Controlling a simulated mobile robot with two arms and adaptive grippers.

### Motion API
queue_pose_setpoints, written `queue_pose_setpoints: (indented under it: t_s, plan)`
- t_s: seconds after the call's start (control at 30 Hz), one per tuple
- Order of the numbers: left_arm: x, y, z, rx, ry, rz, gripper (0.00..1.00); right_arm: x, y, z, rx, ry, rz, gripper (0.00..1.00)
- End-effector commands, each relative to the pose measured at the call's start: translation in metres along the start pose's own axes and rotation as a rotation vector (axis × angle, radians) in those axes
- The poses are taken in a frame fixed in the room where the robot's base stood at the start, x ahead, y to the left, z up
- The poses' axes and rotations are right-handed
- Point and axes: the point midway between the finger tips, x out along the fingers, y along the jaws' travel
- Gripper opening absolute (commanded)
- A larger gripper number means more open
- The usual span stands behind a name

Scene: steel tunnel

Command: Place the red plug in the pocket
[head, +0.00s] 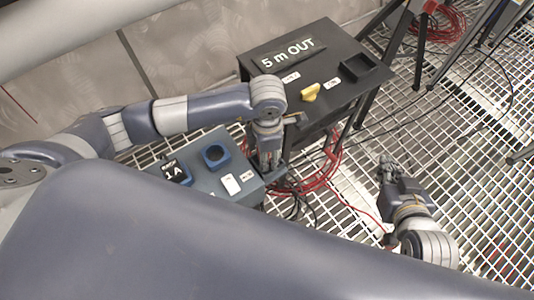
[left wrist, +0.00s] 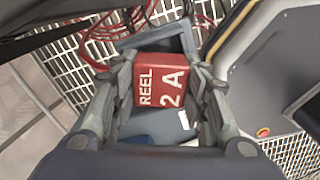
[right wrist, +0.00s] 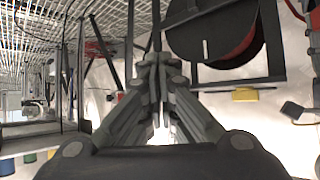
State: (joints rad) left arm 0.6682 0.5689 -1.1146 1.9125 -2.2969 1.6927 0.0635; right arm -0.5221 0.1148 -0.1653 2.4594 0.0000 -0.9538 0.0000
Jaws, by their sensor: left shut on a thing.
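My left gripper (left wrist: 165,88) is shut on the red plug (left wrist: 172,82), a red block lettered "REEL 2 A". In the left wrist view, a grey-rimmed dark opening, a pocket (left wrist: 128,45), shows just beyond the plug, partly covered by it. I cannot tell whether plug and pocket touch. In the head view my left gripper (head: 270,172) points down at the right end of the blue-grey box (head: 238,202); the plug is hidden there. My right gripper (right wrist: 158,68) has its fingers together, empty; in the head view it (head: 384,165) hangs over the grating.
The box has a blue ring socket (head: 216,155) and a "1A" block (head: 174,172). Behind stands a black table (head: 310,90) marked "5 m OUT" with a yellow piece (head: 311,92) and a dark square recess (head: 363,68). Red cables (head: 318,177) lie on the grating.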

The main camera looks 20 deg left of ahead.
Motion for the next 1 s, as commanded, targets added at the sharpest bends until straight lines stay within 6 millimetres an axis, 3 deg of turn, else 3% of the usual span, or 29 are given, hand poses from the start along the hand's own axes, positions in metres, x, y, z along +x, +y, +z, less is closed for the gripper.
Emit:
queue_pose_setpoints:
  t_s: [0.7, 0.73, 0.8, 1.0]
  plan:
    - [0.007, 0.000, 0.000, 0.000, 0.000, 0.000, 0.14, 0.002, -0.002, -0.015, -0.001, 0.074, -0.004, 0.00]
    - [0.007, 0.000, 0.000, 0.000, 0.000, 0.000, 0.46, 0.002, -0.002, -0.016, -0.001, 0.078, -0.004, 0.00]
    - [0.007, 0.000, 0.000, 0.000, 0.000, 0.000, 0.61, 0.002, -0.002, -0.017, -0.001, 0.081, -0.004, 0.00]
    - [0.007, 0.000, 0.000, 0.000, 0.000, 0.000, 0.61, 0.002, -0.002, -0.017, -0.001, 0.081, -0.005, 0.00]
